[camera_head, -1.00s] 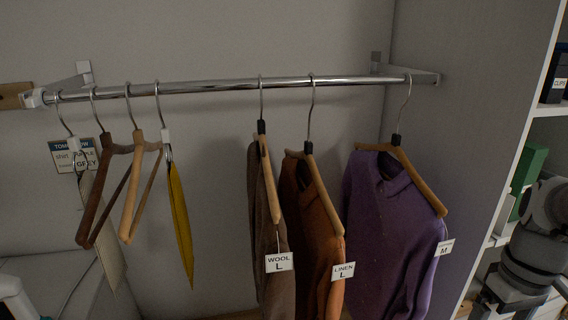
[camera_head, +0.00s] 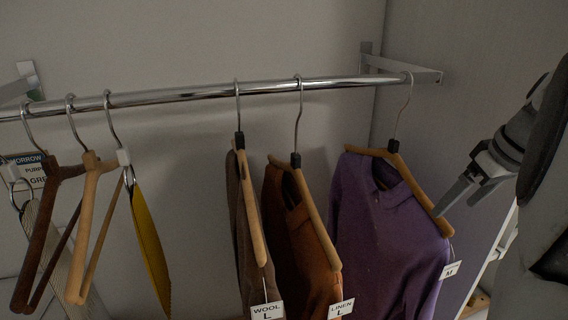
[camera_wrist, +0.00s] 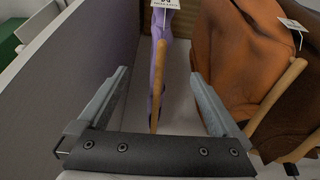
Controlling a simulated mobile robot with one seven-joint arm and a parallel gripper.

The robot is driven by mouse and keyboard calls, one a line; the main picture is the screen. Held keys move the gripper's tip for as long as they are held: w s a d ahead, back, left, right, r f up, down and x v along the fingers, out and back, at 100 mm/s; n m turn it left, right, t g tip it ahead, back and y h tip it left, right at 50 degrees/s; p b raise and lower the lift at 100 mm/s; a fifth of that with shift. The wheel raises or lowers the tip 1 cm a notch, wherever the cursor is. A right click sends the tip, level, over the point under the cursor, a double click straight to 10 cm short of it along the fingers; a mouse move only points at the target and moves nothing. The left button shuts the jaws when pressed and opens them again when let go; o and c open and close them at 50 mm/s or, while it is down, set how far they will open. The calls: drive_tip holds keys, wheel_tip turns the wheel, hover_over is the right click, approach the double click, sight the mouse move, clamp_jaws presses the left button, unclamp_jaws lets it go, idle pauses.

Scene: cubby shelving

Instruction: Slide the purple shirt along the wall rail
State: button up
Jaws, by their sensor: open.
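The purple shirt (camera_head: 385,235) hangs on a wooden hanger (camera_head: 412,183) at the right end of the chrome wall rail (camera_head: 210,92), with a white M tag. My gripper (camera_head: 455,204) is open beside the hanger's right end in the head view; touching cannot be told. In the wrist view my gripper (camera_wrist: 160,78) has its two fingers spread, with the wooden hanger (camera_wrist: 158,88) edge-on in the gap between them. The purple shirt (camera_wrist: 161,38) shows as a narrow strip beyond the hanger. Part of my arm covers the right side of the head view.
An orange shirt (camera_head: 292,240) and a brown garment (camera_head: 240,240) hang to the left. Further left are bare hangers (camera_head: 90,210) and a yellow item (camera_head: 151,252). A bracket (camera_head: 400,68) and grey side wall (camera_head: 475,60) bound the rail's right end.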

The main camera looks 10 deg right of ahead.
sight(419, 239)
drive_tip(key=x, duration=1.5)
drive_tip(key=shift+f+p, duration=0.3)
drive_tip(key=shift+p, duration=0.1)
drive_tip(key=shift+c, duration=0.3)
drive_tip(key=shift+a, duration=0.15)
clamp_jaws()
